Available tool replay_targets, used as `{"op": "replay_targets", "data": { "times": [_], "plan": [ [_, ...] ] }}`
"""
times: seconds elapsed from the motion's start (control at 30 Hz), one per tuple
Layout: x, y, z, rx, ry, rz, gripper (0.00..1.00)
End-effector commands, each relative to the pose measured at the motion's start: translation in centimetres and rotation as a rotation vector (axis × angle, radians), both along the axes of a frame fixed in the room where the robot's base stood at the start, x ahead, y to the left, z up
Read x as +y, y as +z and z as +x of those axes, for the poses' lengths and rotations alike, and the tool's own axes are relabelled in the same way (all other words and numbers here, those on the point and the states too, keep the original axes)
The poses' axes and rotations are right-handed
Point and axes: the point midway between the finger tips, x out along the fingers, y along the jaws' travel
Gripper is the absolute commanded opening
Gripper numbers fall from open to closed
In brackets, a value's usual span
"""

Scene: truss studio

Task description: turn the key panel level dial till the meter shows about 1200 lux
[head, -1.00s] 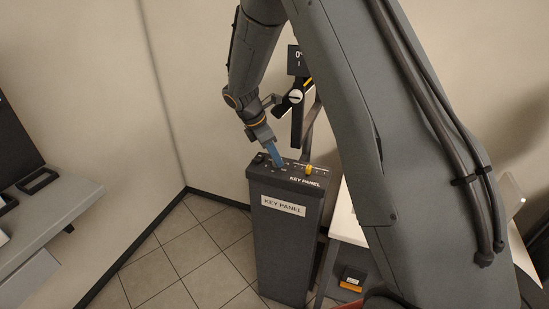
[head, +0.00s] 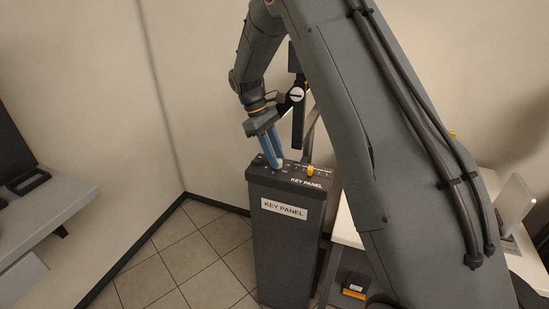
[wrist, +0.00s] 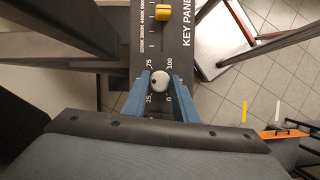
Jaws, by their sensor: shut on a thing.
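The key panel (head: 290,215) is a dark pedestal with a labelled sloping top. Its level dial (wrist: 160,82) is a round pale knob ringed by the numbers 0, 25, 75 and 100. A dark mark sits on the knob's left side in the wrist view. My gripper (wrist: 161,88) has its blue fingers on both sides of the knob, shut on it. In the head view, my gripper (head: 275,162) reaches down to the panel top. A dark display box (head: 292,57) behind my arm is almost wholly hidden, and no lux reading can be read.
A yellow slider (head: 310,171) sits on the panel top beside the dial, along a colour temperature scale. A white table (head: 348,225) stands to the right. Tiled floor (head: 195,255) is clear at left.

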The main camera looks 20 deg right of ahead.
Motion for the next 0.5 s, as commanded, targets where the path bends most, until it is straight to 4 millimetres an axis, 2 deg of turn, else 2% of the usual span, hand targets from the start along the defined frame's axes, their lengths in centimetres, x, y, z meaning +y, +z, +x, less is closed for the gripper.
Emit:
{"op": "replay_targets", "data": {
  "times": [0.5],
  "plan": [
    [0.04,0.25,0.45,-0.012,-0.114,0.004,0.04]
  ]
}}
